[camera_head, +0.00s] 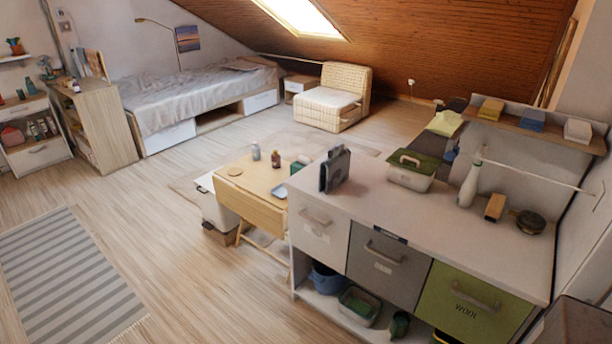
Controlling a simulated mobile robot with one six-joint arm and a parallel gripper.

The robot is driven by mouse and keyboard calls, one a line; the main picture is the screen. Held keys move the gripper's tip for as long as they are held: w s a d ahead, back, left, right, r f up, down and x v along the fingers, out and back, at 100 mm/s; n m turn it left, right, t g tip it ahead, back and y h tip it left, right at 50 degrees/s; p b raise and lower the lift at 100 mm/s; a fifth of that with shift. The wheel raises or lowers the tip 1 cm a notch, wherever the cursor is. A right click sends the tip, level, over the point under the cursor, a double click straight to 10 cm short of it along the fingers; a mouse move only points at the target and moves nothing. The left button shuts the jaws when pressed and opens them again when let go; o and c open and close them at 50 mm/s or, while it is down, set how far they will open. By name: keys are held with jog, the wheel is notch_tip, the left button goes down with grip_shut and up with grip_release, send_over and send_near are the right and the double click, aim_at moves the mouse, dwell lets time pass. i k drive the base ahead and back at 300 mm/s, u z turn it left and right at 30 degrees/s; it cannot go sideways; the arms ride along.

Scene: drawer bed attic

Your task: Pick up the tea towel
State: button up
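No thing in view can be told for certain as the tea towel. A pale yellow-green cloth-like piece (445,123) lies on a dark surface behind the counter, at the right. On the wall shelf (540,129) at the upper right sit three folded-looking or block-like pieces: a yellow one (490,109), a blue one (531,120) and a whitish one (577,131). Whether any is cloth is too small to tell. My gripper is not in view.
A long counter (400,222) with drawers stands at the right, holding a green-lidded box (411,171), a pale bottle (469,184) and a dark round tin (528,222). A small wooden table (250,185) adjoins it. Open floor (150,215) and a striped rug (65,275) lie left.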

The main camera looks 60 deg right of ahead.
aim_at(334, 171)
jog(key=u, duration=0.7)
jog(key=k, duration=1.4)
jog(key=z, duration=0.55)
jog(key=i, duration=1.45)
jog(key=u, duration=0.2)
